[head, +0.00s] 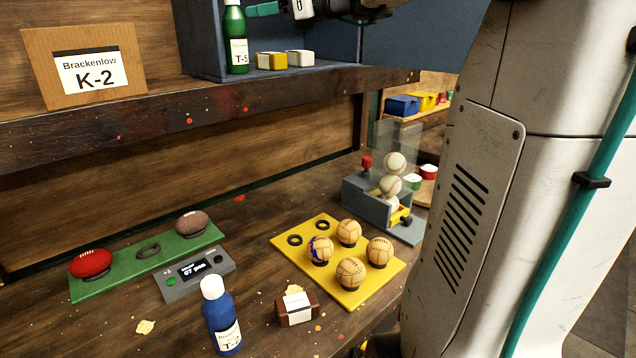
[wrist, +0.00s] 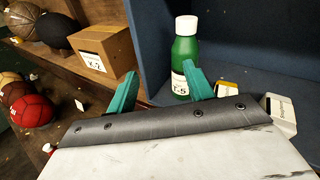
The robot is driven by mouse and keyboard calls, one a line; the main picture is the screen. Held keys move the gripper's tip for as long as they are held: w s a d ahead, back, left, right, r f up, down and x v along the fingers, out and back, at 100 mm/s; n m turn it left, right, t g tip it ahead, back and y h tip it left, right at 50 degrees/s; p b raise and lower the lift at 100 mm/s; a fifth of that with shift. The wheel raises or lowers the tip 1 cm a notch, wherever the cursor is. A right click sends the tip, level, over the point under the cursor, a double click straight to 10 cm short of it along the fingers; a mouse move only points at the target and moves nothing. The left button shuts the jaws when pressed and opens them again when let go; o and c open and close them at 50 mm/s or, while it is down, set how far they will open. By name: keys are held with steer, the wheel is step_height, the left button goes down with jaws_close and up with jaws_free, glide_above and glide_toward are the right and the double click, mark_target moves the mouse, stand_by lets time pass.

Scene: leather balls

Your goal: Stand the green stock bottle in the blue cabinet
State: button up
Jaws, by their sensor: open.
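The green stock bottle (head: 236,36) with a white cap and a T-5 label stands upright inside the blue cabinet (head: 203,42), on its floor near the left wall. In the wrist view the bottle (wrist: 186,52) stands just beyond my fingertips, and the right finger covers a little of its lower part. My gripper (wrist: 160,82) is open, with its two teal fingers apart and nothing held between them. In the head view one teal finger (head: 264,9) shows to the right of the bottle's neck; the rest of my gripper is mostly cut off by the top edge.
Two small boxes, yellow-and-white (head: 270,60) and white (head: 299,57), stand right of the bottle in the cabinet. A K-2 cardboard box (head: 88,68) stands left on the shelf (head: 180,112). Below, the bench holds a blue bottle (head: 221,318) and a yellow ball tray (head: 352,294).

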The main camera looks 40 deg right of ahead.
steer(key=s+a+f+n+g, duration=0.8)
steer(key=s+a+f+n, duration=0.45)
steer(key=a+f, duration=0.3)
steer(key=s+f+n+g+h, duration=0.5)
steer(key=s+f+n+h, duration=0.3)
steer(key=s+f+n, duration=0.8)
steer(key=s, duration=0.4)
steer(key=shift+d+f, duration=0.15)
steer(key=shift+d, duration=0.05)
steer(key=shift+s, duration=0.1)
